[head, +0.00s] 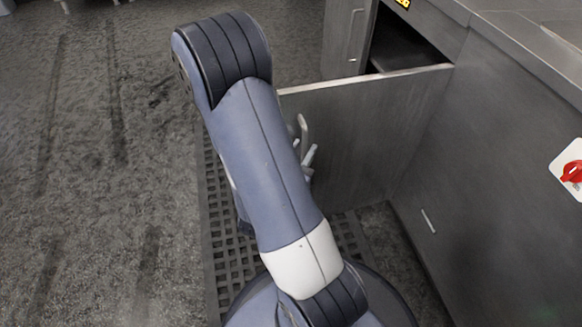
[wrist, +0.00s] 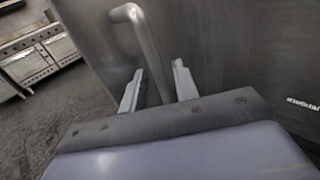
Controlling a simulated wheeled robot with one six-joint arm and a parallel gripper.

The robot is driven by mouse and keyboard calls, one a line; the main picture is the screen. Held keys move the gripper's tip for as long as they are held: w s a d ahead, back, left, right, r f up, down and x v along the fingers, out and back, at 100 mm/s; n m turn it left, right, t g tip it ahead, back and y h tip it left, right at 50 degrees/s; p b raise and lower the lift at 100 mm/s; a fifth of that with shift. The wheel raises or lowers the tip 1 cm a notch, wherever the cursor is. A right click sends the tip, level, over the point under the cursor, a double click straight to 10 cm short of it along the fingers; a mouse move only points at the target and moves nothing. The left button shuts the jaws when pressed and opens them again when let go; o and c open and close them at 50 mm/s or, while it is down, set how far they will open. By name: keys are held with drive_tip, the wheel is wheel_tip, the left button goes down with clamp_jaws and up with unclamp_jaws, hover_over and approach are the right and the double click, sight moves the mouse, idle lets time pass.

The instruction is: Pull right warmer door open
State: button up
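The right warmer door (head: 375,125) is a grey metal panel that stands swung out from the cabinet. The dark warmer opening (head: 400,40) shows behind its top edge. Its bar handle (head: 304,128) is partly hidden by my arm in the head view. In the wrist view the handle (wrist: 143,35) curves down between the two fingers of my gripper (wrist: 158,72). The fingers are apart, with a gap on each side of the bar, so the gripper looks open around the handle. In the head view the gripper is mostly hidden behind my arm.
Another cabinet door with a handle (head: 352,35) is beyond the opening. A floor grate (head: 222,215) lies under my arm. Open floor (head: 90,170) is on the left. Ovens (wrist: 38,58) stand far off.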

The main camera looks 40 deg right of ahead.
drive_tip(key=v, duration=0.9)
drive_tip(key=shift+s+a+p, duration=0.3)
drive_tip(key=shift+p, duration=0.15)
drive_tip(key=shift+d, duration=0.15)
idle(0.3)
drive_tip(key=shift+b+x, duration=0.5)
drive_tip(key=shift+x, duration=4.65)
drive_tip(key=shift+w, duration=0.15)
